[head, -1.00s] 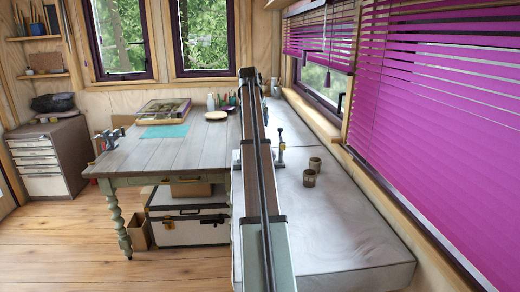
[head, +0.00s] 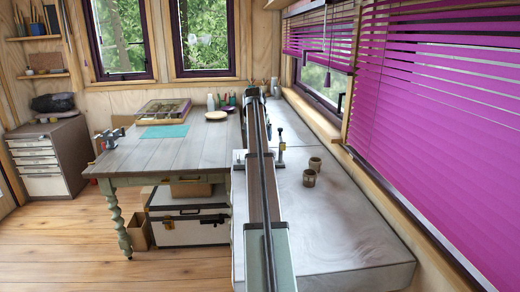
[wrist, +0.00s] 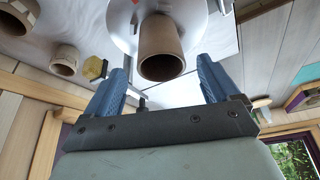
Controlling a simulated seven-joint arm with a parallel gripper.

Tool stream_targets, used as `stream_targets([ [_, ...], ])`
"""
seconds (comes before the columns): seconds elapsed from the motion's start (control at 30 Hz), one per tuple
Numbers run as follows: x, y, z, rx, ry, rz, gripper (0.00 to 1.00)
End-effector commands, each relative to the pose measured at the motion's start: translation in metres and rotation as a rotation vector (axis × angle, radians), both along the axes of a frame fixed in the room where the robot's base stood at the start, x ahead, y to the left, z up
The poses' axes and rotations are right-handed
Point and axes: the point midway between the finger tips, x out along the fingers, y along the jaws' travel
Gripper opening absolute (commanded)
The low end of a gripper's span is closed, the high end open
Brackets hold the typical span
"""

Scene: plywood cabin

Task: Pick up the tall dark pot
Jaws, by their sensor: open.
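In the wrist view a brown cylindrical pot (wrist: 160,42), taller than the others, shows its dark open mouth. It is in front of a pale round disc (wrist: 122,22); I cannot tell whether it stands on it. My gripper (wrist: 162,74) has two blue fingers spread apart, one on each side of the pot's mouth in the picture. They hold nothing, and I see no contact. In the head view my arm hides this pot and my gripper.
Two shorter pots stand on the grey bench (head: 350,240), one nearer (head: 309,178) and one behind (head: 315,164). A small clamp-like stand (head: 280,145) is right of my arm. A yellow piece (wrist: 95,68) lies near the pot. The bench's near end is clear.

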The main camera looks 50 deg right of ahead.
Motion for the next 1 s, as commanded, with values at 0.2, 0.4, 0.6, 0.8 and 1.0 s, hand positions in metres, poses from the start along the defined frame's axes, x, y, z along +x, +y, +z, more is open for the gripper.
stream_targets([
  [0.2, 0.006, -0.010, -0.027, 0.001, 0.002, 0.000, 0.88],
  [0.4, 0.008, -0.015, -0.039, 0.001, 0.000, 0.000, 0.88],
  [0.6, 0.008, -0.015, -0.038, 0.000, 0.000, 0.000, 0.85],
  [0.8, 0.008, -0.014, -0.038, 0.000, 0.000, 0.000, 0.65],
  [1.0, 0.008, -0.014, -0.038, 0.000, 0.000, 0.000, 0.46],
])
